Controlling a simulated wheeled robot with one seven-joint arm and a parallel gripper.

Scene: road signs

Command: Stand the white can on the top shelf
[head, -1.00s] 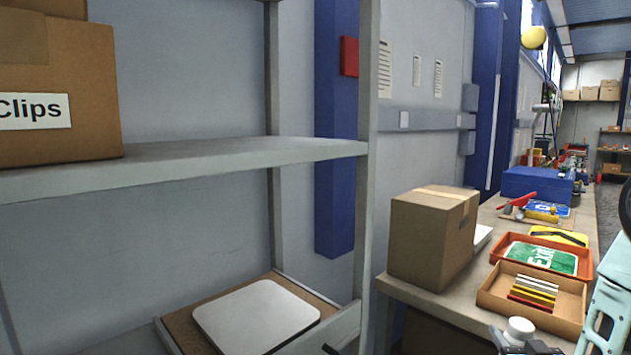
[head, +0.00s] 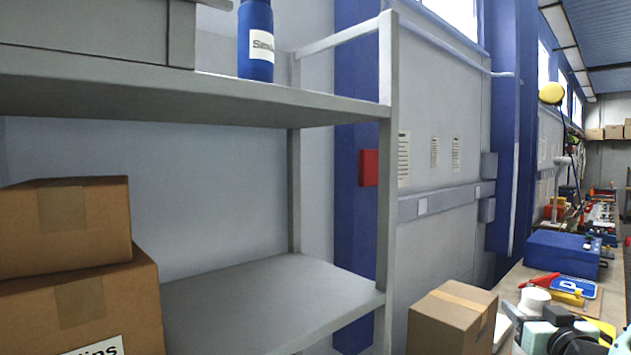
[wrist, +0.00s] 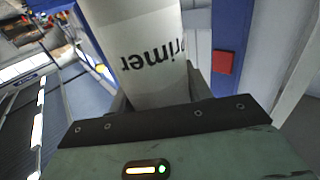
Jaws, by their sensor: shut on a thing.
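The white can (wrist: 145,50), lettered "Primer", is held in my gripper (wrist: 155,100) in the wrist view. In the head view the can (head: 534,299) shows its white top at the lower right, between the jaws of my gripper (head: 528,322). The jaws are shut on it. Its lower part is hidden by the gripper. The top shelf (head: 210,98) is a grey board at the upper left. My gripper is to the right of the shelf unit and appears lower than the top shelf in the picture.
A blue bottle (head: 256,45) and a grey box (head: 110,35) stand on the top shelf, with bare board right of the bottle. Cardboard boxes (head: 75,270) stand on the shelf below. A grey upright (head: 387,180) bounds the unit. A carton (head: 450,318) stands on the bench.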

